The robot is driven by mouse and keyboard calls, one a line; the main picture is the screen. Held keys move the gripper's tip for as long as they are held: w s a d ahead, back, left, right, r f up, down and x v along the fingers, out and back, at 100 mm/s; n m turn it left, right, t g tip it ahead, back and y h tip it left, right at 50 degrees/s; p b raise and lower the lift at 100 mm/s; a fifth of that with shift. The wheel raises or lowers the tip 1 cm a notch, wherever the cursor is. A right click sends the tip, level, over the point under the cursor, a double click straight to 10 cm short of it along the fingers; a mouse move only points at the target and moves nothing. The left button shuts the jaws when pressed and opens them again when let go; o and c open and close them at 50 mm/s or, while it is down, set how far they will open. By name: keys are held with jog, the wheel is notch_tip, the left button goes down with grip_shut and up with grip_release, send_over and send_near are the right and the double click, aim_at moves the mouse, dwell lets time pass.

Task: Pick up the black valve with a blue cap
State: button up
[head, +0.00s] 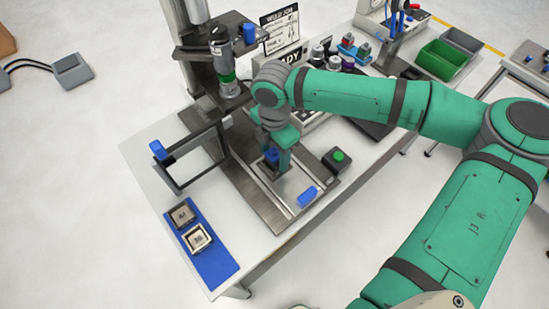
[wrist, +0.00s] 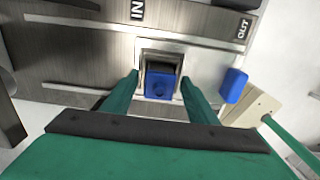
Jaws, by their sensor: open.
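The black valve with a blue cap (wrist: 160,84) sits in a pale metal fixture slot, its blue part facing me and a dark part behind it. In the head view its blue part (head: 272,155) is partly hidden by my gripper (head: 278,162). My gripper (wrist: 159,80) is open, with one green finger on each side of the blue part. Small gaps seem to show between the fingers and the blue part. I cannot tell whether either finger touches it.
A black button box with a green button (head: 337,158) stands close by. A dark frame (head: 190,160) and a blue tray with two square pieces (head: 213,265) are left.

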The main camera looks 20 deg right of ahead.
jog(key=c, duration=1.2)
jog(key=shift+w, duration=0.15)
